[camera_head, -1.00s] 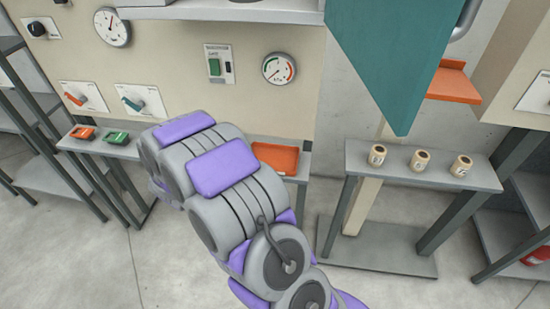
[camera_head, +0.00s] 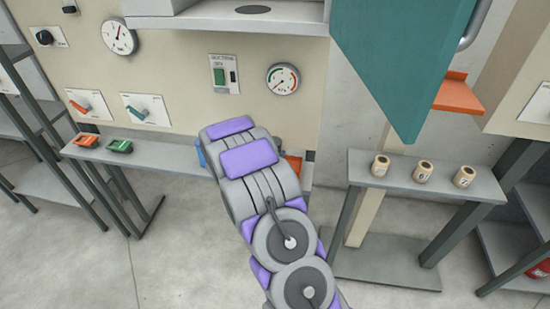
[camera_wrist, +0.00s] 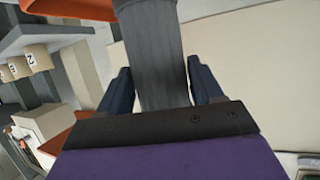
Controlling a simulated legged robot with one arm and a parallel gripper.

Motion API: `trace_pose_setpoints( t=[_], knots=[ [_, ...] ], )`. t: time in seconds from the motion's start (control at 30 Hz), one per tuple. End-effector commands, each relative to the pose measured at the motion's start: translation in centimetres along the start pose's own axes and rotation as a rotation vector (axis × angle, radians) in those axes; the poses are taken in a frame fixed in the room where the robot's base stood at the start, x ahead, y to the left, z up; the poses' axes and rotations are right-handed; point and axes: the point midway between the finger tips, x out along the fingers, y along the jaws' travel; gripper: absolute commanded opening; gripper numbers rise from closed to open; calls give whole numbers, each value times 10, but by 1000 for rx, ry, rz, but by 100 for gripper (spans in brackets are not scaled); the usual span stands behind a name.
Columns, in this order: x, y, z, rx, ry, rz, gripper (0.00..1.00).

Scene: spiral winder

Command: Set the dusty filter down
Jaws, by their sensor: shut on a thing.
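My gripper (camera_wrist: 160,88) shows in the wrist view with one dark finger on each side of a grey cylinder, which looks like the dusty filter (camera_wrist: 155,45). It is shut on this filter, whose far end runs out of the top of the picture. In the head view my arm hides the filter and most of the gripper; only a small blue bit shows at its left. An orange tray (camera_head: 293,166) on the grey bench (camera_head: 165,153) is mostly hidden behind my arm.
A green (camera_head: 119,146) and an orange item (camera_head: 87,141) lie on the bench's left part. A side shelf (camera_head: 400,182) holds three numbered tan rolls (camera_head: 422,171). A teal panel (camera_head: 400,65) hangs above it. An orange ledge (camera_head: 458,95) is at the right.

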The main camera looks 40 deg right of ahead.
Motion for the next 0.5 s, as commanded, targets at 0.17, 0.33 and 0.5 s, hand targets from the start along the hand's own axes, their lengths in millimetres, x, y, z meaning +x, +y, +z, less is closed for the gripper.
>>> trace_pose_setpoints(
  t=[0.17, 0.33, 0.5],
  knots=[
    [12, 1, -4, 1, -1, 1, 22],
    [25, 2, 3, -3, -4, -1, 22],
    [34, 2, 27, -5, -4, -2, 22]
  ],
)
